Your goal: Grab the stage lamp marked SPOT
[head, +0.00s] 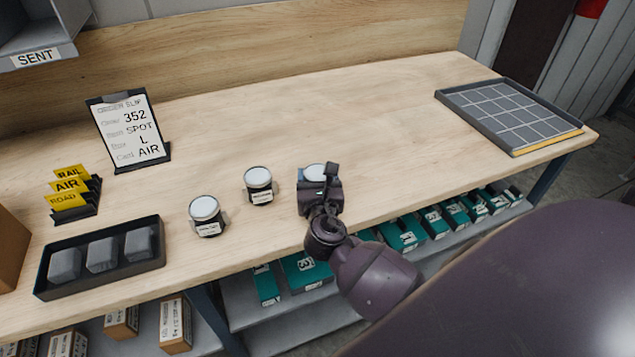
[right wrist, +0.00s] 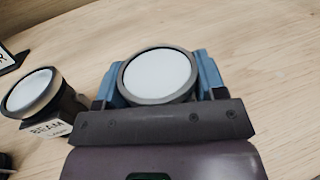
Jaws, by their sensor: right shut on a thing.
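My right gripper (head: 320,187) is shut on a stage lamp (head: 313,171), the rightmost of three on the bench. In the right wrist view the lamp's round white lens (right wrist: 158,74) faces up between the blue finger pads. Its label is hidden, so I cannot read its marking. To its left stands a second lamp (head: 258,182), whose label reads BEAM in the right wrist view (right wrist: 38,98). A third lamp (head: 205,213) stands further left, its label too small to read. I cannot tell whether the held lamp touches the bench. My left gripper is out of view.
An order slip (head: 128,132) reads 352, SPOT, L, AIR. Yellow cards RAIL, AIR and ROAD (head: 72,190) and a black tray (head: 45,288) with grey foam-like blocks are at left. A gridded tray (head: 512,114) lies at far right. The bench's back middle is clear; boxes fill the shelf below.

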